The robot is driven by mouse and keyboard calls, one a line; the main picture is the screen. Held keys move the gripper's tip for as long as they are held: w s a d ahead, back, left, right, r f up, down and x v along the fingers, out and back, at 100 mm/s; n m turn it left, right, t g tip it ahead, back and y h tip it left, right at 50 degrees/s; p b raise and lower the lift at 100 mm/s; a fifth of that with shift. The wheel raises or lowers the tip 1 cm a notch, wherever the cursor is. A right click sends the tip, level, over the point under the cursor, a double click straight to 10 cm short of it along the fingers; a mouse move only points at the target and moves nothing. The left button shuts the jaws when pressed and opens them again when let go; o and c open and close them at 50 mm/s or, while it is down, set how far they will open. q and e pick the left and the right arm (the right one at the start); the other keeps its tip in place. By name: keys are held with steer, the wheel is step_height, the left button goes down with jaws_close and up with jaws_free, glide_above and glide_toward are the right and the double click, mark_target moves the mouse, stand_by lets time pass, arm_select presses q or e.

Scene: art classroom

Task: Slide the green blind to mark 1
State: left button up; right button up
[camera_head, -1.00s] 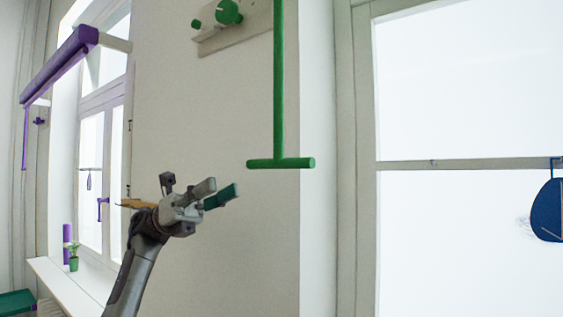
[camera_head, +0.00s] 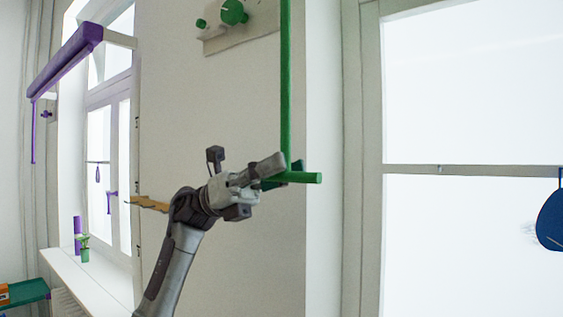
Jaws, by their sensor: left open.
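A green vertical rod (camera_head: 286,90) hangs in front of the wall and ends in a short green crossbar (camera_head: 305,178). The green blind's cloth and mark 1 cannot be made out in this view. My left gripper (camera_head: 277,172) is open at the rod's lower end, its fingers overlapping the left part of the crossbar. I cannot tell whether the fingers touch it. My right gripper is out of view.
A plate with a green round knob (camera_head: 233,12) is on the wall at the top. A bright window fills the right.

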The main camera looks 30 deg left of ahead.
arm_select(q)
steer(key=shift+s, duration=0.1)
jaws_close()
stand_by(0.3)
step_height(320, 180, down, 25)
steer(key=b, duration=2)
